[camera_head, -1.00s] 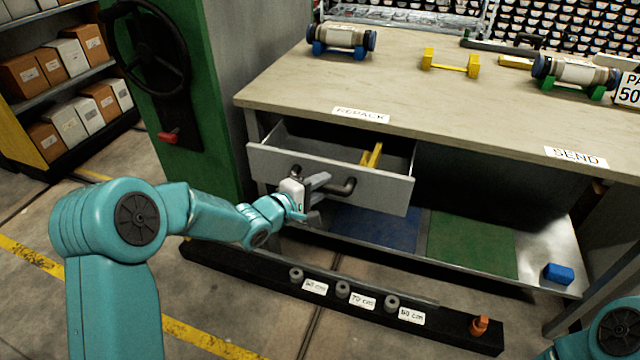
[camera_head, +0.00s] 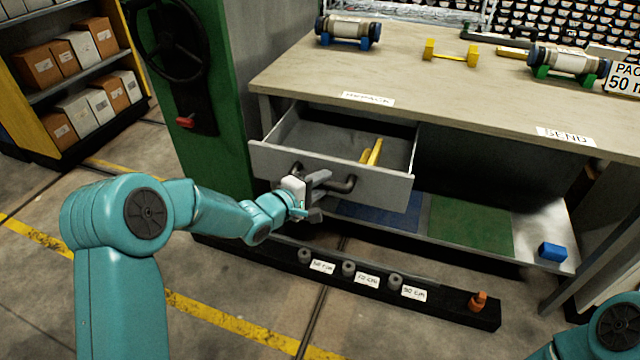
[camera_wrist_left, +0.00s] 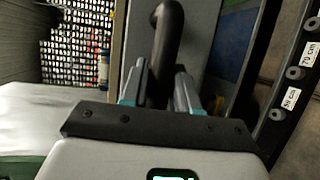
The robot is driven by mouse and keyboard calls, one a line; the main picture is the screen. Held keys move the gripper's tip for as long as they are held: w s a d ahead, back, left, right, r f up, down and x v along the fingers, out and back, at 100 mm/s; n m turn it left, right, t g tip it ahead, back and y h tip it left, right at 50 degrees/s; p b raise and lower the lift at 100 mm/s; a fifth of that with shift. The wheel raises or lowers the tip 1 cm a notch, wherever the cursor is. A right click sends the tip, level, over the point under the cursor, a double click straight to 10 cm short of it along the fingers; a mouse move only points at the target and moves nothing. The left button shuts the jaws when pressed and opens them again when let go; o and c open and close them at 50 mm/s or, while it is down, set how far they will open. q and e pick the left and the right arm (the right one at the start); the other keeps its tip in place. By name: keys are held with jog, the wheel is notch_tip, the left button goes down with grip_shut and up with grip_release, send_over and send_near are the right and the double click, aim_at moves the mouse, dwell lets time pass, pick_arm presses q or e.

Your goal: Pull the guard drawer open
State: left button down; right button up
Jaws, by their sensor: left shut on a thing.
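The guard drawer (camera_head: 385,186) is a grey drawer under the left part of the workbench, and it stands well open. Yellow pieces (camera_head: 371,151) lie inside it at the right. Its dark curved handle (camera_head: 345,185) is on the front; the handle also shows in the left wrist view (camera_wrist_left: 168,35). My left gripper (camera_head: 318,181) is at the handle, its fingers on either side of the bar and shut on it. In the left wrist view the two fingertips (camera_wrist_left: 160,80) flank the handle. My right gripper is not seen; only a part of my right arm shows at the lower right.
The workbench top (camera_head: 420,85) carries a blue-capped cylinder (camera_head: 347,30), a yellow stand (camera_head: 451,54) and another capped cylinder (camera_head: 567,62). A black rail (camera_head: 440,305) with labelled knobs lies on the floor below. A green column (camera_head: 205,130) stands left of the drawer.

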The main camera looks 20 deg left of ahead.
pick_arm(q)
jog(key=shift+w, duration=0.1)
jog(key=c, duration=0.9)
grip_release()
jog(key=shift+w, duration=0.1)
jog(key=p+v, duration=0.1)
jog(key=v, duration=1.5)
jog(key=shift+r+p, duration=0.15)
jog(key=shift+p, duration=0.2)
